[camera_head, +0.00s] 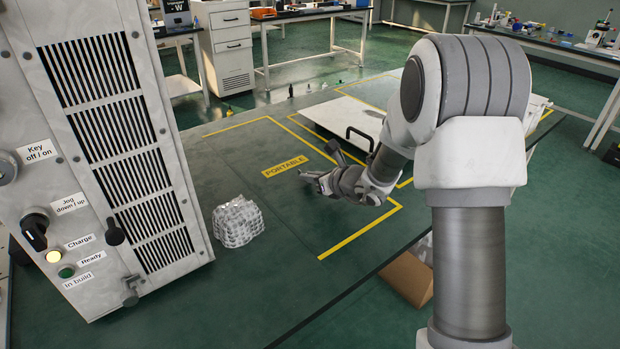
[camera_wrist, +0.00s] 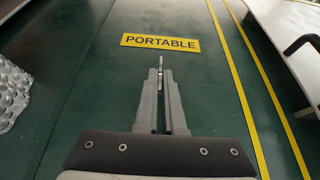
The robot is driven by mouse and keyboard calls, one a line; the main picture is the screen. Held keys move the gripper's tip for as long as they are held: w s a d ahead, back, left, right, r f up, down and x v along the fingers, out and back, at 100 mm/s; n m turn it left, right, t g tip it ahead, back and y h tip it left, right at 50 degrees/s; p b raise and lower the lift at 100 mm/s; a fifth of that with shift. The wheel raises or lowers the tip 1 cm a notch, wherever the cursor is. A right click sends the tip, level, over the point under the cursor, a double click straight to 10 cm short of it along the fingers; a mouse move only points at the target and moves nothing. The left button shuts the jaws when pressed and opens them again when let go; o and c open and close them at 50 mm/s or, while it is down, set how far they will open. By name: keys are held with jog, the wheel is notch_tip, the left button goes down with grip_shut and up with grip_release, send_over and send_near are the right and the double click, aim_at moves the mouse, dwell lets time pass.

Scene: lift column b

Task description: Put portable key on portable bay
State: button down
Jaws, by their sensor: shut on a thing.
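The portable bay is a green floor-like surface edged by yellow lines, with a yellow "PORTABLE" label (camera_head: 285,167); its bare surface (camera_head: 335,215) is clear. The label also shows in the wrist view (camera_wrist: 160,42), just beyond the fingertips. My gripper (camera_head: 310,175) is over the bay, beside the label's right end. In the wrist view my gripper (camera_wrist: 161,88) is shut on a thin, small, metallic piece, the portable key (camera_wrist: 160,63), which points toward the label. Its height above the surface is hard to tell. In the head view the key is too small to make out clearly.
A grey cabinet (camera_head: 110,150) with a key switch, knob and lamps stands at left. A clump of bubble wrap (camera_head: 238,221) lies beside it. A white panel with a black handle (camera_head: 360,137) lies behind my gripper. A cardboard box (camera_head: 405,278) sits below the edge.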

jog(key=shift+f, duration=0.1)
jog(key=shift+f+b, duration=0.1)
jog(key=shift+b, duration=0.2)
jog(key=c, duration=1)
grip_release()
